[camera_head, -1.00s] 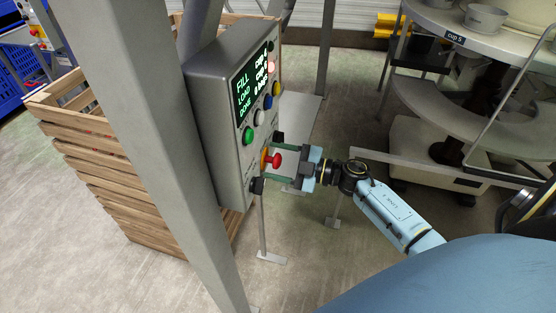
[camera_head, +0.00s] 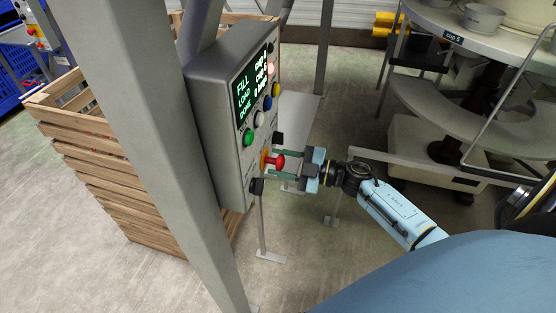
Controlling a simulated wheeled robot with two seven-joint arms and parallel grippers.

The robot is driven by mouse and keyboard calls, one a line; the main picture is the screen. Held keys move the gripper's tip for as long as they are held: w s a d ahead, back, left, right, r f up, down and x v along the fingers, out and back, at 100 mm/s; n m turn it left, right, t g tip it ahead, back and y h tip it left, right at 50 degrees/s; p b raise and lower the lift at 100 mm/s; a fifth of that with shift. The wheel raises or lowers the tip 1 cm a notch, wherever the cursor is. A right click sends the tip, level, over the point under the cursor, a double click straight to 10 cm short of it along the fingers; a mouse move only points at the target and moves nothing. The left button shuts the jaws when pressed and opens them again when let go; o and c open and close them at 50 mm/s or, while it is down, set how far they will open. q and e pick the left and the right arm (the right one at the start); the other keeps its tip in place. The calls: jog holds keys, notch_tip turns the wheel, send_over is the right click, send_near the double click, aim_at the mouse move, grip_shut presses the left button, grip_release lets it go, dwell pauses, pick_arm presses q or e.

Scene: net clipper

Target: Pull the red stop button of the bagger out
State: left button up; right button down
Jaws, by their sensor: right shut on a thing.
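The bagger's grey control box (camera_head: 200,110) hangs on a slanted grey post. The red stop button (camera_head: 277,161) sticks out low on its panel, in front of a yellow-orange collar (camera_head: 264,159). My right gripper (camera_head: 283,164) comes in from the right, and its greenish fingers are shut on the red button. The fingers partly hide the button's head, so the exact contact is hard to see. My left gripper is not in view.
A slatted wooden crate (camera_head: 105,150) stands at left, a round cup table (camera_head: 450,110) at right.

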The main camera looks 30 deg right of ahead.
jog(key=c, duration=1.2)
grip_release()
jog(key=shift+s+d, duration=0.1)
jog(key=o, duration=0.3)
jog(key=shift+s+d, duration=0.1)
jog(key=shift+s, duration=0.05)
jog(key=shift+b+v, duration=1.05)
jog(key=shift+v, duration=5.55)
